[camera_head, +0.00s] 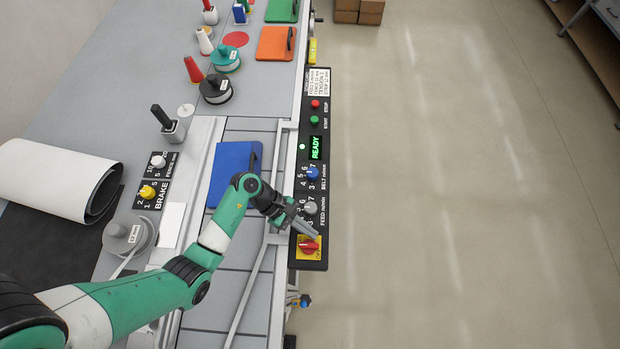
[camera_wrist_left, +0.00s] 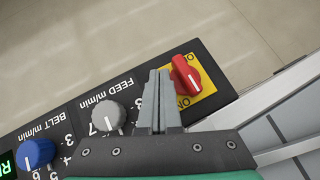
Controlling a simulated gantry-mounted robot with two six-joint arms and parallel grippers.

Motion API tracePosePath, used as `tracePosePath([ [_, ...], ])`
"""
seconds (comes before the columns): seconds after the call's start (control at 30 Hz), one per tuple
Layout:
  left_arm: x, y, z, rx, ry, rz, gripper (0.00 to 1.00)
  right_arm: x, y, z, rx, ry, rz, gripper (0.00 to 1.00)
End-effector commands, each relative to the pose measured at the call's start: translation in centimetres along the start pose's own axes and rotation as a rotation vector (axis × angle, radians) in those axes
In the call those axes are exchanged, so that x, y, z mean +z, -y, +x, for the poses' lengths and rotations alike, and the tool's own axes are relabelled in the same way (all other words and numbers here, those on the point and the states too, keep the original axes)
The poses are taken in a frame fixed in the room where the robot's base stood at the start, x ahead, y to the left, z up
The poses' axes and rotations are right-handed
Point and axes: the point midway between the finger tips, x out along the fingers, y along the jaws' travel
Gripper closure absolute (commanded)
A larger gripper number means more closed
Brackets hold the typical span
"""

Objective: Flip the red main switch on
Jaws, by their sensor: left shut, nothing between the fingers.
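The red main switch (camera_head: 309,246) is a rotary knob on a yellow plate at the near end of the black control panel (camera_head: 312,262). In the left wrist view the red switch (camera_wrist_left: 186,73) sits on its yellow plate (camera_wrist_left: 204,78) with its handle turned at a slant; "ON" lettering shows on the plate. My left gripper (camera_head: 314,233) is shut and empty, its fingertips close to the switch. In the left wrist view its fingertips (camera_wrist_left: 158,74) are just left of the red handle; I cannot tell whether they touch. My right gripper is not in view.
The grey FEED knob (camera_head: 310,208) and blue BELT knob (camera_head: 312,173) sit farther up the panel, near the lit READY display (camera_head: 316,147). Green START (camera_head: 314,120) and red STOP (camera_head: 315,104) buttons are beyond. Open floor lies right of the panel.

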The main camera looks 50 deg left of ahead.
Motion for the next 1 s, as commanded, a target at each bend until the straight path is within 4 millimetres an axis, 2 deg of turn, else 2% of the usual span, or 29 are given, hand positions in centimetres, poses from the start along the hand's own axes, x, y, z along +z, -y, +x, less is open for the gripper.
tracePosePath([
  [0.13,-0.8,-2.2,-0.3,0.007,-0.001,0.004,1.00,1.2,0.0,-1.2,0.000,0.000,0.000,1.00],
  [0.3,0.9,-5.2,-3.6,0.009,-0.001,0.006,1.00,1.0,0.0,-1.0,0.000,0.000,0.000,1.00],
  [0.5,2.1,-7.7,-6.2,0.008,-0.002,0.004,1.00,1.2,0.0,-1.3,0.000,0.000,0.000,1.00],
  [0.7,2.6,-8.7,-7.3,0.005,-0.002,0.003,1.00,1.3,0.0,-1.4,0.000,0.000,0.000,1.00],
  [1.0,2.6,-8.7,-7.3,0.005,-0.002,0.003,1.00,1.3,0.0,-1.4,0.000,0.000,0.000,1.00],
])
